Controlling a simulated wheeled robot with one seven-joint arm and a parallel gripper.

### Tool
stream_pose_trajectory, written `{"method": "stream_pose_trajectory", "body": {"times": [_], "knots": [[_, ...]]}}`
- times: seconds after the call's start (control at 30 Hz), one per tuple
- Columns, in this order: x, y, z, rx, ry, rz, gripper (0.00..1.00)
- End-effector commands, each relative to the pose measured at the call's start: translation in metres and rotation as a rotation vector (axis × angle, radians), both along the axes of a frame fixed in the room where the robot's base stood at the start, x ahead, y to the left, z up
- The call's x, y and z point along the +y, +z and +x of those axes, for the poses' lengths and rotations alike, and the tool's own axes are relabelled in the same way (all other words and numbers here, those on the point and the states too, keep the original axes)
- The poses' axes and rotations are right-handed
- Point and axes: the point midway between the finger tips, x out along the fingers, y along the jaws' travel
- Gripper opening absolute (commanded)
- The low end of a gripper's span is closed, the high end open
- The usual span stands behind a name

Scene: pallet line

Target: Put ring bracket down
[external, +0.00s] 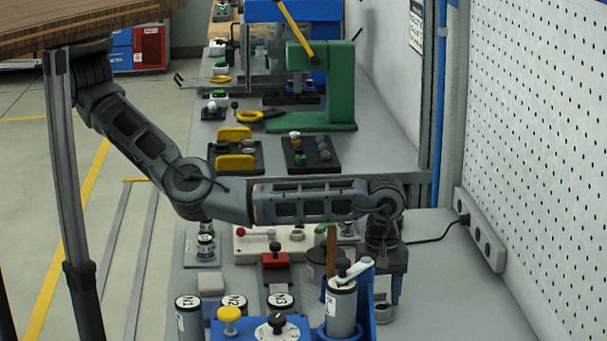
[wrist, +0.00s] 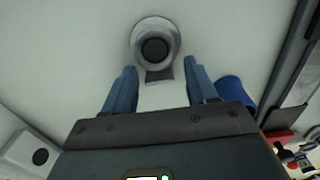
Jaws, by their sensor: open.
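The ring bracket (wrist: 168,33) shows in the wrist view as a grey ring with a dark centre and a short tab toward me. It lies on a pale surface. My gripper (wrist: 160,68) is open, with one blue finger on each side of the tab, and a gap shows on both sides. The fingers do not appear to touch the bracket. In the external view my gripper (external: 384,300) points down at the right of the bench, partly hidden behind a blue holder. I cannot clearly make out the bracket there.
A blue holder with a grey cylinder (external: 341,308) stands close left of my gripper. Labelled canisters (external: 189,318) stand further left. A blue round object (wrist: 236,92) is right of my fingers. A power strip (external: 480,230) runs along the right wall. The bench right of my gripper is clear.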

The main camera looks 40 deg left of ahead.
Motion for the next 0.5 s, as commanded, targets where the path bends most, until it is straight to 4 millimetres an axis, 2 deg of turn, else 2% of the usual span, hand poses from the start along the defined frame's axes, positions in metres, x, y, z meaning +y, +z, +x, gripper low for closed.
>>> {"method": "stream_pose_trajectory", "body": {"times": [0.17,0.5], "knots": [[-0.001,0.018,0.0,-0.003,0.0,-0.003,0.57],[-0.001,0.086,0.001,-0.001,0.0,-0.003,0.57]]}}
